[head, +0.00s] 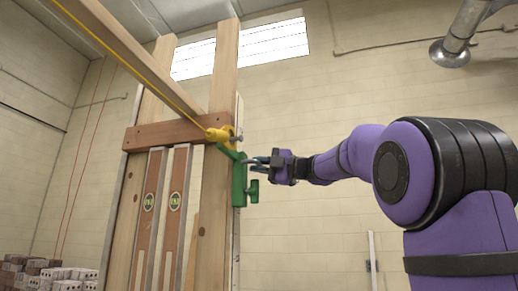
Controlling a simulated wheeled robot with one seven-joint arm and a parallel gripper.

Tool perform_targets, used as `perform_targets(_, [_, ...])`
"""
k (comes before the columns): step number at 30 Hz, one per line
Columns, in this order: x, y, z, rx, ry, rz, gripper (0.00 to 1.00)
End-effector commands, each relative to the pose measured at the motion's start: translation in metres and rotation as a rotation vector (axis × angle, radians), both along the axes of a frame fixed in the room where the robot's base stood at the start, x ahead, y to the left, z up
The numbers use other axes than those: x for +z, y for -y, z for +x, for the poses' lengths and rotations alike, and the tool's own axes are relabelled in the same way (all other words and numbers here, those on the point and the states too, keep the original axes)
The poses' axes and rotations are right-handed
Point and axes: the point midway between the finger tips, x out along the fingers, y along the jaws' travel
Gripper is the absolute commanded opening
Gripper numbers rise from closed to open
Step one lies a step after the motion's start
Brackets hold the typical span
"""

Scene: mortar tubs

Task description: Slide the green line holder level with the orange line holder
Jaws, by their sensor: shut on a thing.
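The green line holder (239,185) sits on the right edge of the right wooden post, with a knob on its right side and an arm reaching up and left. The orange line holder (218,134), yellow-orange in this view, is a little above it, near the right end of the brown crosspiece. A yellow line runs from it to the upper left. My gripper (255,162) reaches in from the right and is shut on the upper part of the green holder. The exact contact is small and partly hidden by the fingers.
Two wooden posts (228,75) carry a brown crosspiece (168,134) and a slanted beam (130,48). Two spirit levels (175,220) stand upright between the posts. Bricks (60,276) are stacked at the lower left. The space between the post and my arm is clear.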

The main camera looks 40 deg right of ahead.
Motion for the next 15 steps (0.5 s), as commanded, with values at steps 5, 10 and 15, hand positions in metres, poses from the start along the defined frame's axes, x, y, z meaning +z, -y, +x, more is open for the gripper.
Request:
perform_targets(5, [-0.026, 0.001, 0.000, -0.002, -0.002, 0.001, 0.00])
perform_targets(10, [-0.032, 0.001, 0.000, -0.003, -0.001, 0.001, 0.00])
perform_targets(15, [-0.032, 0.001, 0.000, -0.003, 0.000, 0.000, 0.00])
